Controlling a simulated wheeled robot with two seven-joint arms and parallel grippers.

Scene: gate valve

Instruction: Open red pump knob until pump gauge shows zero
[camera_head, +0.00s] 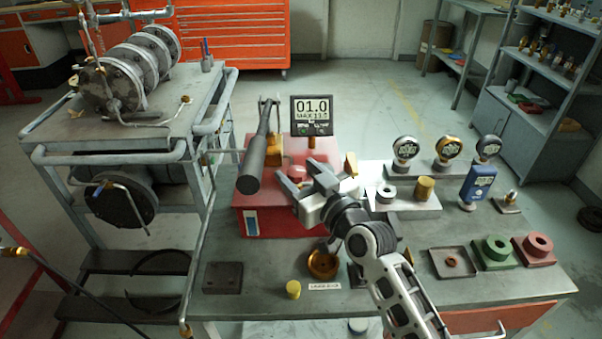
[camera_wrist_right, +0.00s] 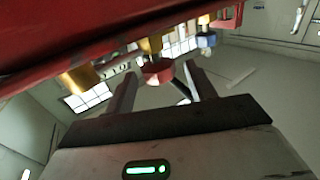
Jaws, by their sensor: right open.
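The red pump (camera_head: 262,222) stands on the table in the head view, with a long dark handle lying along its left side. The pump gauge (camera_head: 311,116) stands upright behind it and reads 01.0. My right gripper (camera_head: 299,176) is over the pump's right part with its fingers apart. In the right wrist view, the red knob (camera_wrist_right: 157,71) shows between the open fingers of my right gripper (camera_wrist_right: 160,72), on a brass stem. I cannot tell if either finger touches it. My left gripper is out of view.
Several round gauges (camera_head: 448,149) and a blue device (camera_head: 478,184) stand right of the pump. A brass cup (camera_head: 322,264), a yellow cap (camera_head: 293,289), a green block (camera_head: 496,251) and a red block (camera_head: 534,249) sit nearer. A cart (camera_head: 137,141) with piping stands left.

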